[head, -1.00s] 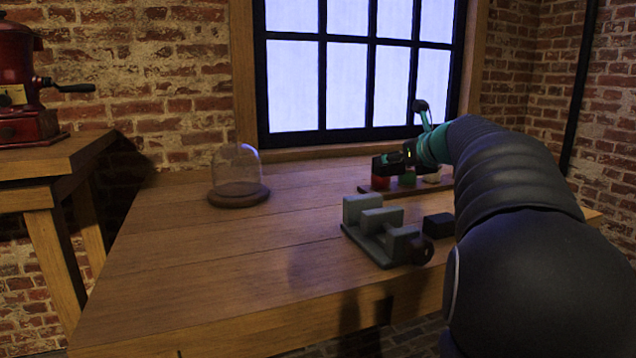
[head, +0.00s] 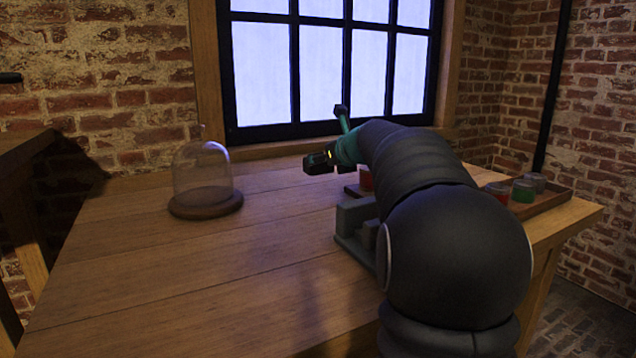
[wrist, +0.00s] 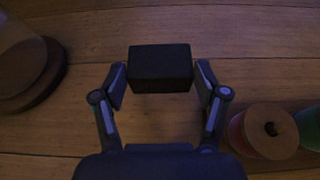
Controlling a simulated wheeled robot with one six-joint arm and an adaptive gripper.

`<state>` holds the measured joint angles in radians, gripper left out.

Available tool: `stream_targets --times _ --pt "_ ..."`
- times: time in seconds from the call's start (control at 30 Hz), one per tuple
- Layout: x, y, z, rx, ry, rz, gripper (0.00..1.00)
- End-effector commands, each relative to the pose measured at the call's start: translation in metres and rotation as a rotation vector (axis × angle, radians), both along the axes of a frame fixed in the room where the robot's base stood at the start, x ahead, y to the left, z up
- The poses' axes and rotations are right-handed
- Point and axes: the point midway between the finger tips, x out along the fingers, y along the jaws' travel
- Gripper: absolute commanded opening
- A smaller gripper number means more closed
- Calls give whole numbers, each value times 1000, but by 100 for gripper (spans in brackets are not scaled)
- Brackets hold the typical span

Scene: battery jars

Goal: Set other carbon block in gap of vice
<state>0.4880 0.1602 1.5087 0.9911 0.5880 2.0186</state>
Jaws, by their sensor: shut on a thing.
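My gripper (head: 318,164) is above the table behind the vice, between the glass dome and the jars. In the wrist view my gripper (wrist: 160,76) is shut on a black carbon block (wrist: 160,68), with a finger at each side of it. The grey vice (head: 352,217) stands on the table, with its left part visible. My arm hides the rest of the vice, including most of its gap. Another black block beside the vice shows in the earlier head view and is hidden now.
A glass dome on a round wooden base (head: 205,205) stands on the left. A wooden tray (head: 552,203) with several jars is at the right. The table's front left is clear.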

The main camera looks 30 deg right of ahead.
Motion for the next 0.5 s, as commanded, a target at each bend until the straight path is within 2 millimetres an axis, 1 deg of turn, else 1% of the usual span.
stream_targets --times 0.03,0.1,0.2,0.37,0.5 --pt "7 5 -6 0 0 2 29" --pt "14 9 -11 -1 0 0 29" --pt "20 12 -15 -1 0 -2 29" --pt "21 12 -23 0 0 -5 29" --pt "21 11 -43 1 0 -6 29"
